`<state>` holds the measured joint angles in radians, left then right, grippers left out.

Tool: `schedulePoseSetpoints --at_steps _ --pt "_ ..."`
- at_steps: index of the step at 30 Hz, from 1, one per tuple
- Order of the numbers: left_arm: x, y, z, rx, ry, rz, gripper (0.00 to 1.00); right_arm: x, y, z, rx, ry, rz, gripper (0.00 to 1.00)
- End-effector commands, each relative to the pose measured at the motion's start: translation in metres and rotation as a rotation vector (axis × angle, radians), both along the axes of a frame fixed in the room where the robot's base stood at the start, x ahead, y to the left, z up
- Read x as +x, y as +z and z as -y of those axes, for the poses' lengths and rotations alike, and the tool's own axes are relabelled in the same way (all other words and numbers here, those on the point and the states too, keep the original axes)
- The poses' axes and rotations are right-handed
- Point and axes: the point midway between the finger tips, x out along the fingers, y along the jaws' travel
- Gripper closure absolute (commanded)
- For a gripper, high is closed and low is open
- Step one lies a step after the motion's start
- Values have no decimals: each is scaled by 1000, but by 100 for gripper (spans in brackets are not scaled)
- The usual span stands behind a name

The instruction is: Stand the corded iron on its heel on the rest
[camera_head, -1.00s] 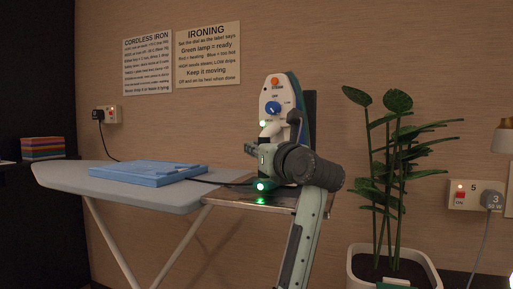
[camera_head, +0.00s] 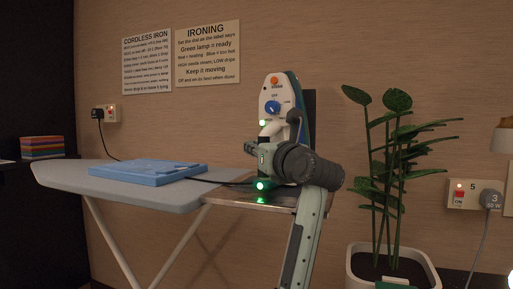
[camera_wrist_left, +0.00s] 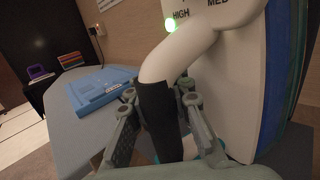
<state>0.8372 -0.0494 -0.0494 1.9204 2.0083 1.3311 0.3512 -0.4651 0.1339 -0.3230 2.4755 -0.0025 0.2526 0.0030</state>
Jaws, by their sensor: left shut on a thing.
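The white corded iron (camera_head: 275,95), with a blue dial and a blue-edged sole, is upright, nose up and heel down, over the metal rest (camera_head: 245,200) at the right end of the ironing board. My arm hides much of its lower part, so I cannot tell whether the heel touches the rest. My left gripper (camera_head: 262,160) is at its handle. In the left wrist view, the left gripper (camera_wrist_left: 160,120) is shut around the dark grip of the handle (camera_wrist_left: 158,100), beside the iron's body (camera_wrist_left: 235,60). A green lamp is lit. My right gripper is not in view.
A folded blue cloth (camera_head: 150,172) lies on the grey board (camera_head: 75,180), left of the iron. A dark cord runs between them. A potted plant (camera_head: 390,180) stands to the right. Wall sockets (camera_head: 113,114) and signs (camera_head: 207,55) are behind.

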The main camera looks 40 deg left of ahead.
Motion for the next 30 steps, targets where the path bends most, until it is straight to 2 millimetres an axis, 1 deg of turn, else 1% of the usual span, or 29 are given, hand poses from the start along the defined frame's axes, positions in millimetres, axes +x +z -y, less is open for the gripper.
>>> schedulePoseSetpoints --at_steps 1,9,30 --pt "-1 4 0 4 0 11 100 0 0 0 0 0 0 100" --pt "-1 4 0 5 0 11 100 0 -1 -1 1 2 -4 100" --pt "-1 -4 0 4 -1 12 100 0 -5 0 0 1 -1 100"
